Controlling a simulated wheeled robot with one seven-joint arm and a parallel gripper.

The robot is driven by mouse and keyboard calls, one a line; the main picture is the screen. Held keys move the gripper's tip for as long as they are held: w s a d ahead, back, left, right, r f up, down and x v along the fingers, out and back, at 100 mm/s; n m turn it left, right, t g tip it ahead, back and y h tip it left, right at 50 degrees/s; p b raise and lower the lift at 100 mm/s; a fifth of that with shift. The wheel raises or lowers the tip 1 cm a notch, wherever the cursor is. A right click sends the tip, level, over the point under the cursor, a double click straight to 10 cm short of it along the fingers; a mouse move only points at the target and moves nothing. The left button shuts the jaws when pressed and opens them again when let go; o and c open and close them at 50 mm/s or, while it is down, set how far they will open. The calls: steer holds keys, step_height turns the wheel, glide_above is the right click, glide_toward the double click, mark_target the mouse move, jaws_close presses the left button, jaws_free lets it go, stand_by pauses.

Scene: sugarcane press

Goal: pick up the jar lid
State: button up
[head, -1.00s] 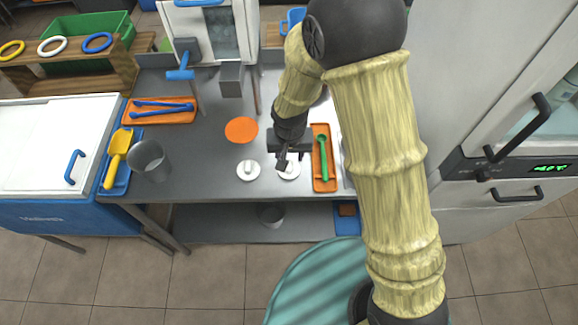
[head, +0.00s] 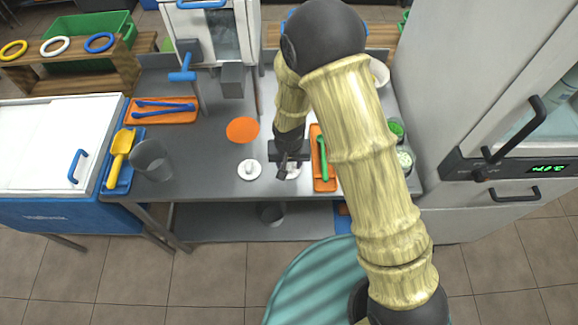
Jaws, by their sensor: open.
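Two small white round pieces sit near the front edge of the grey counter. The left white lid (head: 249,169) is fully in view and has a raised knob in its middle. The right white piece (head: 294,172) is mostly hidden under my gripper (head: 287,173); it looks like a similar lid, but I cannot tell which one is the jar lid. My gripper is open, points down and is right over the right white piece. I cannot tell whether its fingers touch it.
An orange tray (head: 318,183) with a green spoon (head: 323,158) is close on the right of my gripper. An orange disc (head: 243,129) lies behind the left lid. A grey cup (head: 151,160) stands farther left. Bare counter lies between cup and lids.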

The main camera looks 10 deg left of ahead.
mark_target(289, 165)
steer(key=shift+c, duration=0.2)
stand_by(0.3)
jaws_close()
step_height(289, 165, up, 10)
steer(key=shift+b, duration=0.45)
stand_by(0.8)
